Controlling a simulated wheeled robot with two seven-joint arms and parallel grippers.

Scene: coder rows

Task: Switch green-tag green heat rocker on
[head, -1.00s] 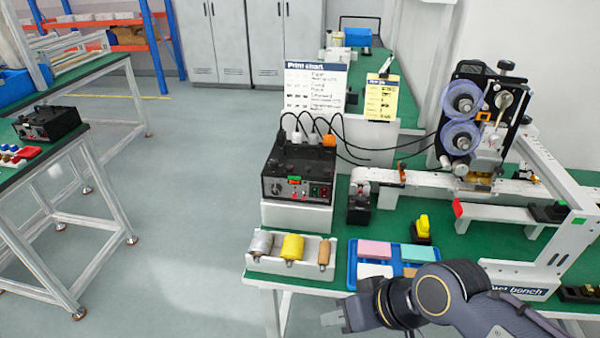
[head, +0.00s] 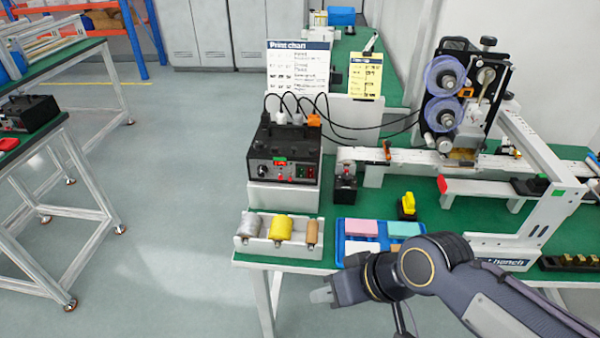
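A black control box (head: 284,155) stands on a white riser at the left end of the green bench. Its front face has a green tag (head: 280,161), a knob at left, a small red light in the middle and dark rockers (head: 305,171) at right. The rockers are too small to tell on from off. My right gripper (head: 322,296) is below and in front of the bench edge, well away from the box and holding nothing that I can see. Its finger gap is not clear. My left gripper is not in view.
A white tray (head: 248,244) with grey, yellow and brown rolls sits in front of the box. A blue tray (head: 341,228) with coloured pads is beside it. A coder with purple reels (head: 444,76) stands at right. Cables run behind the box.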

